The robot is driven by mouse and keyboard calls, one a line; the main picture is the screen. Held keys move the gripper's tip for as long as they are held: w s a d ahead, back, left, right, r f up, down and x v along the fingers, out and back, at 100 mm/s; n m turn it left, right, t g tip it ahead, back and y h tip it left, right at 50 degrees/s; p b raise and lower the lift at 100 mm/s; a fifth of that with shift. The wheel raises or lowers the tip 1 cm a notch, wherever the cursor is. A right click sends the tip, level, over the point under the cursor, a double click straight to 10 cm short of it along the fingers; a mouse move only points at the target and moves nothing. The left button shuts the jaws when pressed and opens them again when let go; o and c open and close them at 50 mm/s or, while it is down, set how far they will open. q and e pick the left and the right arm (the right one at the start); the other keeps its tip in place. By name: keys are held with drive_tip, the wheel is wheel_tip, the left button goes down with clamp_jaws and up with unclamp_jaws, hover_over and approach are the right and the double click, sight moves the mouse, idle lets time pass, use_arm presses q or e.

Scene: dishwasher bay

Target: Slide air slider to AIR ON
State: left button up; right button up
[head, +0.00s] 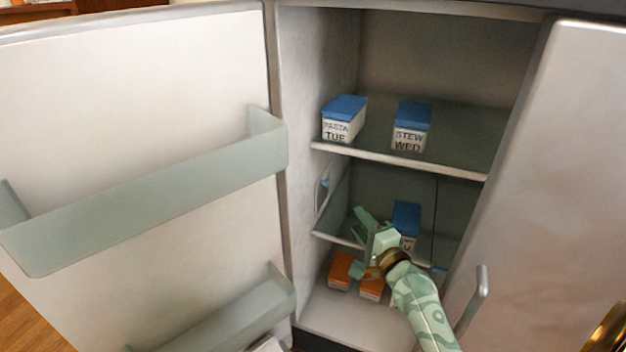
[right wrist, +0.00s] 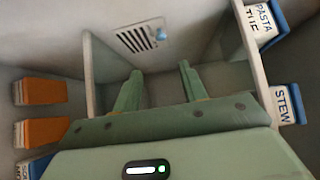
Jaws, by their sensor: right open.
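The air slider's vent plate (head: 322,189) is on the fridge's left inner wall, just below the upper shelf, with a small blue knob (head: 325,183). In the right wrist view the slotted vent (right wrist: 134,40) lies ahead of the fingers, the blue knob (right wrist: 161,34) at its right end. No AIR ON marking is legible. My right gripper (head: 361,240) is inside the fridge near the lower shelf, right of and below the vent. Its fingers (right wrist: 158,80) are open and empty, pointing toward the vent wall, apart from the knob.
On the upper shelf (head: 400,160) stand blue-lidded PASTA TUE (head: 343,118) and STEW WED (head: 411,127) boxes. Another blue-lidded box (head: 406,217) is behind my gripper. Orange-lidded boxes (head: 341,270) stand below. The open door (head: 140,110) with bins is left; another door panel (head: 550,180) is right.

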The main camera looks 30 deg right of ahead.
approach(328, 185)
drive_tip(key=w, duration=0.2)
drive_tip(key=w+b, duration=0.1)
drive_tip(key=w, duration=0.2)
drive_tip(key=w+d+b, duration=0.1)
drive_tip(key=w, duration=0.2)
drive_tip(key=shift+w, duration=0.65)
use_arm(q)
drive_tip(key=shift+s+a+f, duration=0.1)
drive_tip(key=shift+a+f, duration=0.15)
drive_tip(key=shift+f, duration=0.25)
drive_tip(key=shift+s+a+f, duration=0.1)
drive_tip(key=shift+a+f, duration=0.1)
drive_tip(key=shift+f, duration=0.3)
use_arm(e)
drive_tip(key=shift+c, duration=0.3)
